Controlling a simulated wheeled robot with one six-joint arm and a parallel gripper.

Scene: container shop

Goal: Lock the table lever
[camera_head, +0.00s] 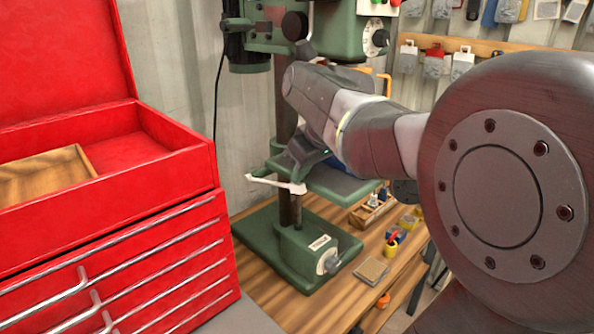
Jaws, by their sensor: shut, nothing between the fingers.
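A green drill press stands on the workbench, with its column (283,100) rising behind its work table (340,183). A pale, thin bar that looks like the table lever (276,184) sticks out at the left side of the table, roughly level and slightly tilted. My arm reaches in from the right, and my gripper (303,163) is at the column just above the table's left part, close to the bar. It is shut with nothing held. Its fingertips are small and partly hidden, so I cannot tell whether they touch the lever.
A red tool chest (110,235) with an open top fills the left side. The press head (335,30) hangs above my arm. The wooden bench (345,300) holds a small tray (361,214), a flat square block (371,271) and small items. Tools hang on the back wall.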

